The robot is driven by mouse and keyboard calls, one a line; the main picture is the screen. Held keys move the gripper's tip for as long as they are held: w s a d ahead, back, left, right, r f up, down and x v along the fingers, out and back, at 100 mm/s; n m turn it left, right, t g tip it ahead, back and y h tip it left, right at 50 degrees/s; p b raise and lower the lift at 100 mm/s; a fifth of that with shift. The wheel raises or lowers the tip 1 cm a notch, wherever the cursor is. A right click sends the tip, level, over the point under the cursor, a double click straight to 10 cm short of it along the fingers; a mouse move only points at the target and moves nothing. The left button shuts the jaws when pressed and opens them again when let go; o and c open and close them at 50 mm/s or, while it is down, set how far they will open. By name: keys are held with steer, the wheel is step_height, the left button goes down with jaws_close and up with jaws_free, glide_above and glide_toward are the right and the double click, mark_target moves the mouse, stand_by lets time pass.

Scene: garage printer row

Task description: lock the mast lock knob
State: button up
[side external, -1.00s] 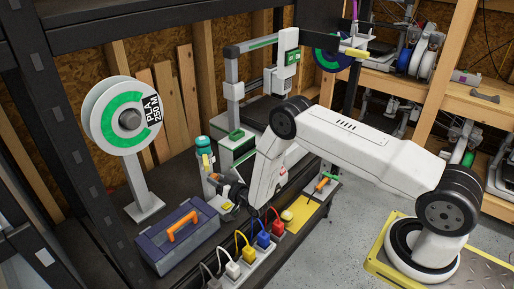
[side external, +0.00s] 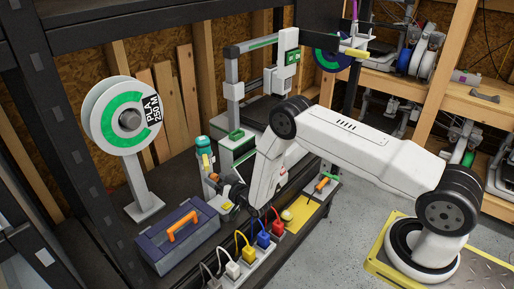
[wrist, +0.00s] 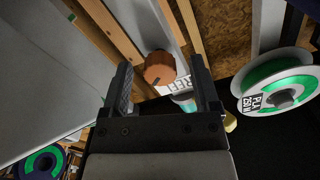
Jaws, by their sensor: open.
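The mast lock knob (wrist: 160,68) is a round orange-brown knob with a dark mark on its face. It sits on a pale grey mast (wrist: 155,25) in the wrist view. My gripper (wrist: 160,62) is open, with one dark finger on each side of the knob in the picture and a gap on both sides. I cannot tell whether the fingertips reach alongside it or stop short. A white label and a teal part show just below the knob, partly hidden by the right finger.
A blue toolbox (side external: 178,235) with an orange handle stands left of my gripper. A green-and-white spool (side external: 124,115) stands behind it. A power strip (side external: 248,266) with coloured plugs lies in front. A printer (side external: 262,95) stands behind my arm.

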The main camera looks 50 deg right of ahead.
steer(key=s, duration=0.7)
steer(key=shift+s, duration=0.35)
stand_by(0.4)
steer(key=n, duration=0.4)
steer(key=shift+w, duration=0.1)
steer(key=shift+w, duration=3.9)
jaws_close()
